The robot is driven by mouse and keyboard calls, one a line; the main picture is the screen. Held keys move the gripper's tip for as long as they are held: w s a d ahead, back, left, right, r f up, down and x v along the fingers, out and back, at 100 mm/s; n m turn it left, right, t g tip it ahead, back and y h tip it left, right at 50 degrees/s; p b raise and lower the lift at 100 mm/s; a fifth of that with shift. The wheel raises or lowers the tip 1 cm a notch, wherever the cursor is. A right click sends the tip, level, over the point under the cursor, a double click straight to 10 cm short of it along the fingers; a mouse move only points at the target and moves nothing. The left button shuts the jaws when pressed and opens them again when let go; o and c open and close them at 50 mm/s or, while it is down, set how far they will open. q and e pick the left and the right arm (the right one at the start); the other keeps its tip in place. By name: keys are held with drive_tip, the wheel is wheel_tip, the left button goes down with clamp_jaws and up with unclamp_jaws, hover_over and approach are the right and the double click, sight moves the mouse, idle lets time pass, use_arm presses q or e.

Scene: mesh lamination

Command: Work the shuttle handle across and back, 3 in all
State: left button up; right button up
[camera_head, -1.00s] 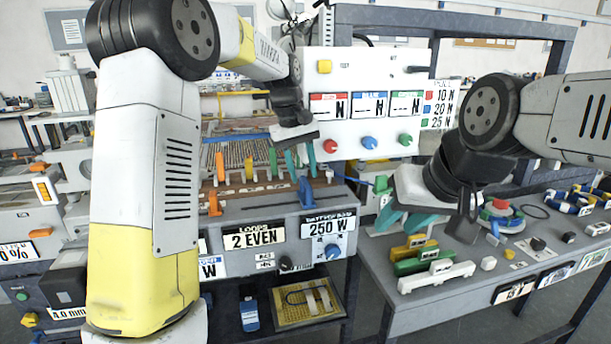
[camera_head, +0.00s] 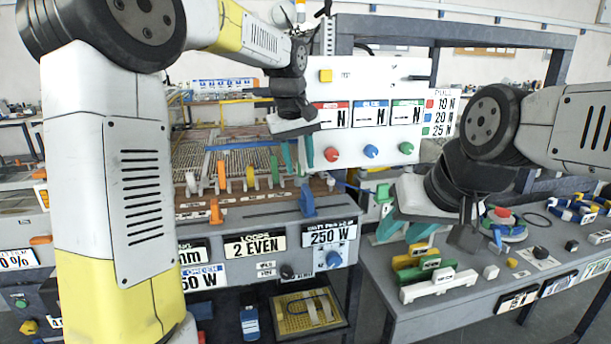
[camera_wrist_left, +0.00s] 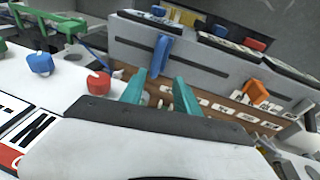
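An upright blue handle (camera_head: 307,200) stands at the right of the loom-like machine's front, and an upright orange handle (camera_head: 216,212) stands further left. No label shows which is the shuttle handle. My left gripper (camera_head: 298,157) is open and empty, its teal fingers above and behind the blue handle. In the left wrist view its two fingers (camera_wrist_left: 160,93) are apart, with the blue handle (camera_wrist_left: 159,56) beyond them, not gripped, and the orange handle (camera_wrist_left: 255,92) to the right. My right gripper (camera_head: 404,230) is open over the right-hand table, apparently empty.
Coloured levers, including a yellow one (camera_head: 250,178), line the machine behind the handles. A white panel with red (camera_head: 332,154) and blue knobs stands behind my left gripper. Coloured bars, including a white one (camera_head: 438,285), and a red-topped round part (camera_head: 501,213) lie near my right gripper.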

sight(307, 188)
use_arm(q)
drive_tip(key=f, duration=0.2)
drive_tip(key=w+d+f+t, duration=0.1)
drive_tip(key=f, duration=0.1)
drive_tip(key=f+t, duration=0.1)
drive_tip(key=f, duration=0.2)
drive_tip(key=shift+w+d+f, duration=0.1)
drive_tip(key=shift+w+d, duration=0.1)
drive_tip(key=shift+d, duration=0.1)
clamp_jaws()
idle(1.4)
